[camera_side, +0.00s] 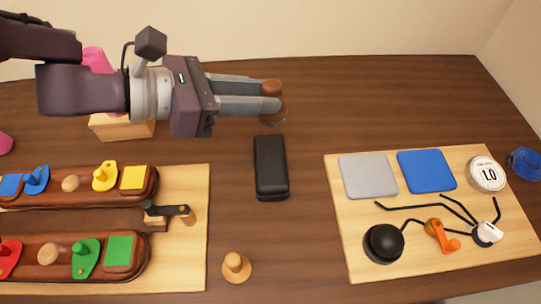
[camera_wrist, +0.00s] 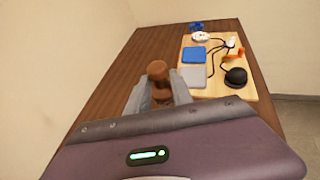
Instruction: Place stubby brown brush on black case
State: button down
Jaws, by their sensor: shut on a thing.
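The stubby brown brush (camera_side: 272,87) is held between the fingertips of my gripper (camera_side: 268,95), above the table. In the side view the fingers hide much of it. In the wrist view the brown brush (camera_wrist: 158,72) shows its rounded knob between the two fingers of my gripper (camera_wrist: 158,90). The gripper is shut on it. The black case (camera_side: 271,167) lies on the table, long side running away from the viewer, below the gripper in the side view. Its top is bare, and the brush is apart from it. I cannot make out the case in the wrist view.
A light board (camera_side: 355,255) on the right holds grey and blue squares, a black dome and cables. A board (camera_side: 190,265) on the left holds coloured pieces. A tan peg (camera_side: 236,267) stands in front. A wooden block (camera_side: 122,127) is behind left. Table around the case is clear.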

send_over(257, 164)
jog(key=f, duration=1.2)
jog(key=shift+w+d, duration=0.1)
jog(key=shift+d, duration=0.2)
jog(key=shift+f, duration=0.1)
jog(key=c, duration=1.1)
grip_release()
jog(key=shift+a+r, duration=0.2)
jog(key=shift+a, duration=0.1)
jog(key=v, duration=1.1)
jog(key=shift+a+r, duration=0.15)
